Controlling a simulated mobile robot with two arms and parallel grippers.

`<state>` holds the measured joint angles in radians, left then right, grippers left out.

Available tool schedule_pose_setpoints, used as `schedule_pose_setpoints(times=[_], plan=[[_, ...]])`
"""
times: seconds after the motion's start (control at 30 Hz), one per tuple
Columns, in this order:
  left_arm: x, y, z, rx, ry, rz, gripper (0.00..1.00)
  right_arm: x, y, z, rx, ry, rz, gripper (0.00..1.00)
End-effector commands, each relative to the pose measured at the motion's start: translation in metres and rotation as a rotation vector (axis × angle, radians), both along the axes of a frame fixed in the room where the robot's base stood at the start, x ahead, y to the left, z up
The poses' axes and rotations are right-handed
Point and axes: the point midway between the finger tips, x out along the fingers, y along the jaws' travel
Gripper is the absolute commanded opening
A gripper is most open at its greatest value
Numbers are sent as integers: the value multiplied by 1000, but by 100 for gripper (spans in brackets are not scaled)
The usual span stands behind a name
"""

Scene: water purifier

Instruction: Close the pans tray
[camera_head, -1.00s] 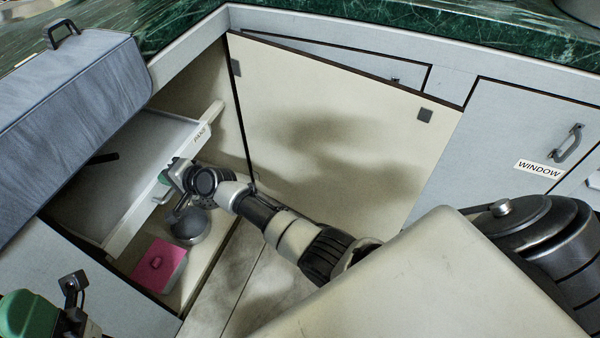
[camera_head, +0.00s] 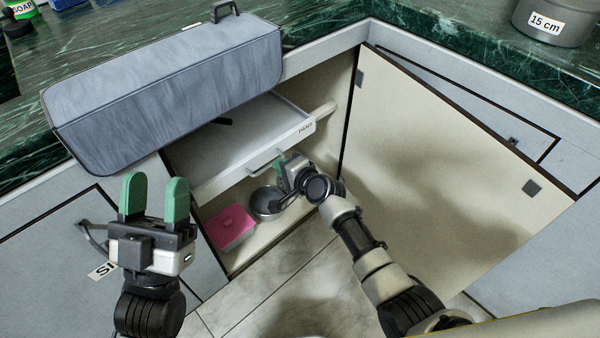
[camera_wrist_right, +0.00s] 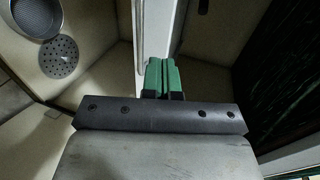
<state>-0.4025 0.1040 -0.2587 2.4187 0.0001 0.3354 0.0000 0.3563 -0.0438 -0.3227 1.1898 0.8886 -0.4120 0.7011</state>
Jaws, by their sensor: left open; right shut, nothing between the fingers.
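The pans tray (camera_head: 240,168) is a white pull-out tray labelled "PANS" with a bar handle (camera_head: 266,161) on its front. It stands pulled out from the open cabinet. A dark pan handle shows inside it. My right gripper (camera_head: 279,172) is at the tray's front, just right of the handle and partly hidden by its own wrist. In the right wrist view its green fingers (camera_wrist_right: 163,72) are shut and empty beside a pale upright panel; contact is unclear. My left gripper (camera_head: 155,187) is open and empty, left of the tray with its fingers pointing up.
A grey-blue padded case (camera_head: 165,95) lies on the green counter and overhangs the tray. The cabinet door (camera_head: 440,150) stands open at right. A metal strainer (camera_head: 266,203) and a pink box (camera_head: 229,226) sit on the cabinet floor below the tray.

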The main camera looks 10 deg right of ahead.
Motion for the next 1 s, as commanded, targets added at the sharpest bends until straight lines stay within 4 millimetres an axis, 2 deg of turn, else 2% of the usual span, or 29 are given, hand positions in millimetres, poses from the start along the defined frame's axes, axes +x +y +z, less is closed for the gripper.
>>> schedule_pose_setpoints(times=[0.2,0.5,0.73,1.0], plan=[[20,-1,-22,74,256,14,51,-18,-13,8,-1,1,-1,0],[33,3,-61,162,575,33,51,-42,-31,17,-2,2,0,0],[33,6,-79,195,702,39,51,-52,-38,20,-1,2,1,0],[33,7,-83,201,723,41,51,-55,-39,21,-9,-7,1,0]])
